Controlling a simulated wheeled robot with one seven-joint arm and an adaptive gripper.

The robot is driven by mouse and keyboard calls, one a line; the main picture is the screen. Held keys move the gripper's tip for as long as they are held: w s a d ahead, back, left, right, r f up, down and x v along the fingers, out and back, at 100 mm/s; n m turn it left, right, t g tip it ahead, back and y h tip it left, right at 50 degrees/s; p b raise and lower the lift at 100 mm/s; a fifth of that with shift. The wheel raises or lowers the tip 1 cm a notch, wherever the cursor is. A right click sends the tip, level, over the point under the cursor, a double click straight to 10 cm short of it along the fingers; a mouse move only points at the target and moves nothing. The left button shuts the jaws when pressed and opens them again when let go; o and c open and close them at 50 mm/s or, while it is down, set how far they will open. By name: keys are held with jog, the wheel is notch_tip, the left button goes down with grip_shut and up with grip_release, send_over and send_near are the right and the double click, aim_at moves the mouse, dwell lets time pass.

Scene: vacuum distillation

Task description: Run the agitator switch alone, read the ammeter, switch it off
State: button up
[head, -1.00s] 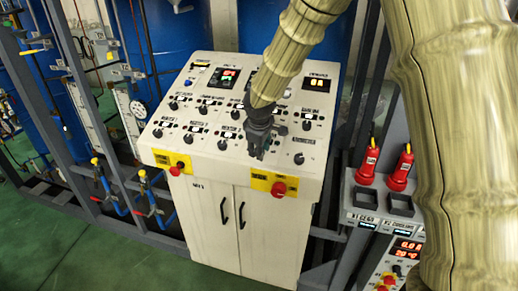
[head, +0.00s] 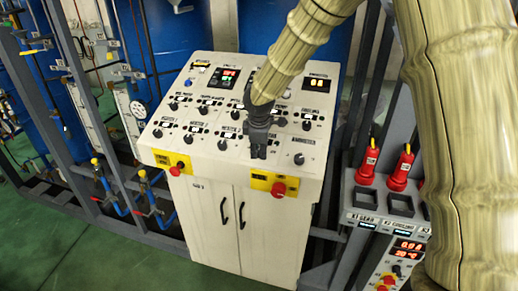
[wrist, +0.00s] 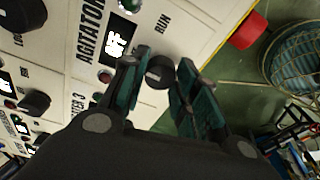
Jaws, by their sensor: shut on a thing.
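The agitator switch is a small dark knob (wrist: 159,72) beside the labels AGITATOR and RUN in the wrist view. A small window (wrist: 119,42) beside it appears to read OFF. My gripper (wrist: 162,84) has its two fingers on either side of the knob and is shut on it. In the head view my gripper (head: 257,151) points down at the front right of the sloped white panel (head: 203,157) and hides the switch. A dark display (head: 317,85) with yellowish digits sits at the panel's upper right; it may be the ammeter, but its label and digits are too small to read surely.
Several other knobs stand in rows left of my gripper, such as one (head: 222,145) nearby. A red stop button (head: 278,189) sits on the panel's front edge below my gripper. Red-handled units (head: 401,170) stand to the right. A red and green display (head: 224,78) is at upper left.

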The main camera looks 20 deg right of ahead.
jog(key=shift+r, duration=0.1)
jog(key=o, duration=1)
jog(key=v, duration=1.1)
jog(key=shift+s+r, duration=0.15)
jog(key=shift+r, duration=0.25)
